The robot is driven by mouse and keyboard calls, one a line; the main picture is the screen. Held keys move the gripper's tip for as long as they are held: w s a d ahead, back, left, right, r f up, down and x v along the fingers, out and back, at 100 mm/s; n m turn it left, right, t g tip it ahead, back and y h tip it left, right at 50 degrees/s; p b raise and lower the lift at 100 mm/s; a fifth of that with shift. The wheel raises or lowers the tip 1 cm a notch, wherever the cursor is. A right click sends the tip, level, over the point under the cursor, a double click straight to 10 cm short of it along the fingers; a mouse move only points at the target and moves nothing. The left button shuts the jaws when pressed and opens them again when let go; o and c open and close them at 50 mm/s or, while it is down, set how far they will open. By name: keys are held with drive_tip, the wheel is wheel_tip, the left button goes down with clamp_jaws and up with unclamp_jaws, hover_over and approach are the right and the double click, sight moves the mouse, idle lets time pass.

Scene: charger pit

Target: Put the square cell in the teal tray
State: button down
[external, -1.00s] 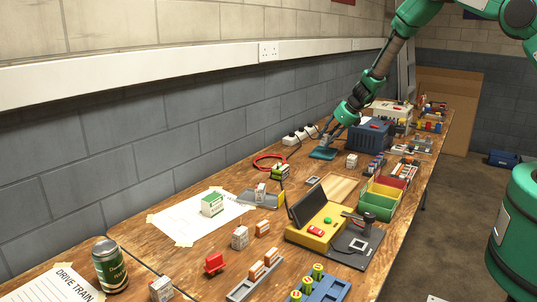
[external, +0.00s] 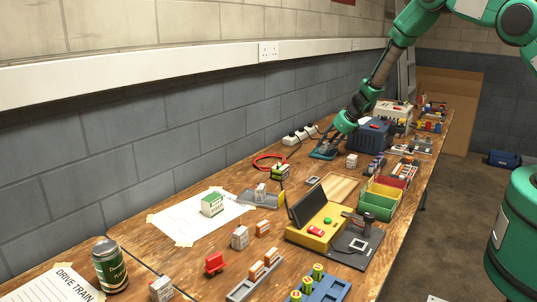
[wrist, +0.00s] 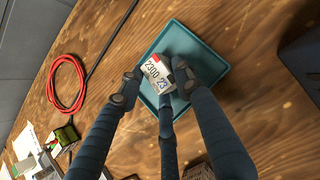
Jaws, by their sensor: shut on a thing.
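The teal tray (external: 314,156) lies flat on the bench, and in the wrist view its rim (wrist: 211,44) surrounds my fingertips. The square cell (wrist: 156,72), pale with printed digits and a red mark, is between the fingers of my gripper (wrist: 157,84). My gripper is shut on it, over the inside of the tray. In the external view my gripper (external: 328,146) is low at the tray and hides the cell. I cannot tell whether the cell touches the tray floor.
A red cable loop (wrist: 66,82) lies left of the tray in the wrist view. A dark blue box (external: 373,137) stands close on the right in the external view. Bare wood surrounds the tray.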

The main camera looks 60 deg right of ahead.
drive_tip(key=shift+f, duration=0.15)
drive_tip(key=c, duration=1.5)
unclamp_jaws()
drive_tip(key=shift+s+r, duration=0.1)
drive_tip(key=shift+r, duration=0.2)
drive_tip(key=shift+p+v, duration=0.8)
drive_tip(key=shift+v, duration=5)
